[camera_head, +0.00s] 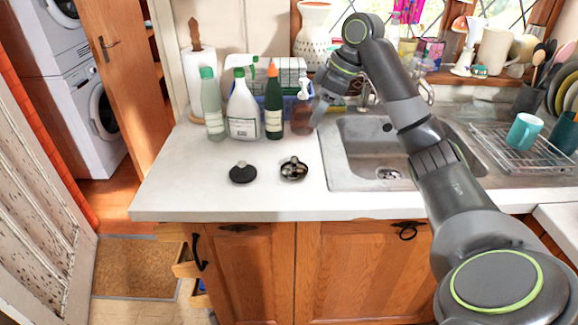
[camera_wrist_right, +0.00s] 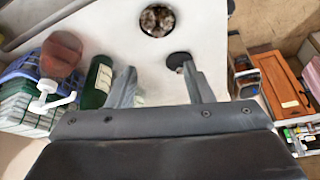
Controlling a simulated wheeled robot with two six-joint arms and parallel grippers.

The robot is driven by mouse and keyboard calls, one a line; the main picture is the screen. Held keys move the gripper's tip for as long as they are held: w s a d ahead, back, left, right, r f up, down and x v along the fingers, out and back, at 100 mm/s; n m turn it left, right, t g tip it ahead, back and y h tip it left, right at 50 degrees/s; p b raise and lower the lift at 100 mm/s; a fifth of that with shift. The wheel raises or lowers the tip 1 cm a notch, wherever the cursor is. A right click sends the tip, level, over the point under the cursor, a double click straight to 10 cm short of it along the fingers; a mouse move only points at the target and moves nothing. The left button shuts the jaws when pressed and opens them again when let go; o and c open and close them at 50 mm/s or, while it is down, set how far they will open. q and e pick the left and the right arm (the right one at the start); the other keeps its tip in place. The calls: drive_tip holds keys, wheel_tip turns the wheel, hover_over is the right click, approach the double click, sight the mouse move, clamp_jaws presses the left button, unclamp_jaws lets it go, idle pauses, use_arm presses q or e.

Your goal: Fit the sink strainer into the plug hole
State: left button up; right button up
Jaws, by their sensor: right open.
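The sink strainer (camera_head: 294,168), a small round metal basket with a dark rim, sits on the white counter left of the sink; it also shows at the top of the right wrist view (camera_wrist_right: 157,20). The plug hole (camera_head: 388,173) is in the floor of the steel sink (camera_head: 340,165), towards its front. My right gripper (camera_head: 318,116) is open and empty above the back of the counter, beside the sink's left edge and behind the strainer, apart from it. Its two spread fingers show in the wrist view (camera_wrist_right: 160,88). My left gripper is out of view.
A black knobbed stopper (camera_head: 243,173) lies left of the strainer. Bottles, including a white spray bottle (camera_head: 243,108) and a brown pump bottle (camera_head: 302,112), stand behind, close to my right gripper. A wire rack (camera_head: 510,150) with a teal mug (camera_head: 523,132) is right of the sink.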

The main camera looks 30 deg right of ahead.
drive_tip(key=b, duration=0.3)
approach(296, 158)
drive_tip(key=x, duration=0.4)
drive_tip(key=shift+a+f+b, duration=0.25)
drive_tip(key=shift+a+b, duration=0.1)
drive_tip(key=shift+w+f, duration=0.15)
drive_tip(key=shift+f, duration=0.05)
drive_tip(key=shift+w+a+f, duration=0.1)
drive_tip(key=shift+w+f, duration=0.05)
drive_tip(key=shift+f, duration=0.4)
drive_tip(key=x, duration=0.4)
drive_tip(key=shift+w+f, duration=0.1)
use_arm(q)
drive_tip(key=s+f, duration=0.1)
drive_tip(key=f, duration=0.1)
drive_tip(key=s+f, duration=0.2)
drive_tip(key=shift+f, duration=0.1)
use_arm(e)
clamp_jaws()
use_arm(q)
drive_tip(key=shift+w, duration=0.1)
